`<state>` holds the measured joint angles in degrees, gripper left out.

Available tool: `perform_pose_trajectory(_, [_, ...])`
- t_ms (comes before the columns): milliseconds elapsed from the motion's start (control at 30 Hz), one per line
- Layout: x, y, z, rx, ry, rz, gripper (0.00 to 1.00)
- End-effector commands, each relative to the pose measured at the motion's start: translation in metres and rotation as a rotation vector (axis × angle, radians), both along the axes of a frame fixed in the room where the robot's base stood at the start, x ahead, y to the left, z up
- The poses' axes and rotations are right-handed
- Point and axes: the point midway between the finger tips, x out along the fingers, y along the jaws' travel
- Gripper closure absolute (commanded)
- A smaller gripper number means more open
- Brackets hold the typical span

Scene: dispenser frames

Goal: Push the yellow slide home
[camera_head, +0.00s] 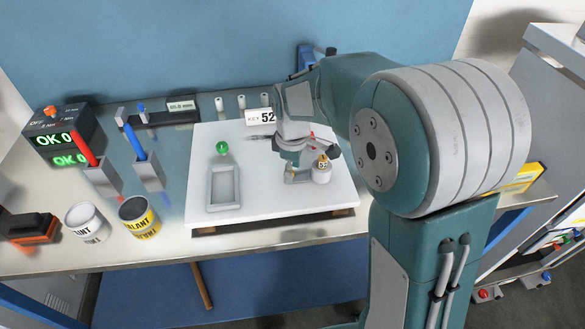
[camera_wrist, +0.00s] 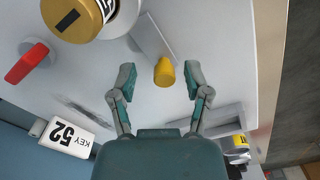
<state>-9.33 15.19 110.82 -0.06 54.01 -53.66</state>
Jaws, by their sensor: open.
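The yellow slide's rounded end (camera_wrist: 164,74) shows in the wrist view, at the end of a flat grey bar (camera_wrist: 150,36) on the white board. My gripper (camera_wrist: 160,78) is open, with one finger on each side of the yellow end. Gaps show on both sides, and I see no contact. How far the slide is in cannot be told.
A white cylinder with a yellow top (camera_head: 322,170) stands close beside my gripper. A red handle (camera_wrist: 27,63) and a KEY 52 label (camera_wrist: 68,136) are nearby. A grey open frame (camera_head: 222,187) and green knob (camera_head: 222,148) lie left. Two cans stand at the front left.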

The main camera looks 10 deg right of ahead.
Motion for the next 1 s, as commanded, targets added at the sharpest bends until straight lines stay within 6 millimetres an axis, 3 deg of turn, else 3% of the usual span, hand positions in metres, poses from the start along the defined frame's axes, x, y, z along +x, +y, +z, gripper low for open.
perform_pose_trajectory(167, [0.001,0.0,0.016,0.001,-0.004,0.0,0.38])
perform_pose_trajectory(600, [0.002,-0.003,0.102,0.001,-0.002,-0.001,0.38])
perform_pose_trajectory(800, [0.002,-0.003,0.118,0.001,0.0,-0.001,0.38])
perform_pose_trajectory(1000, [0.002,-0.003,0.119,0.0,0.001,-0.001,0.38])
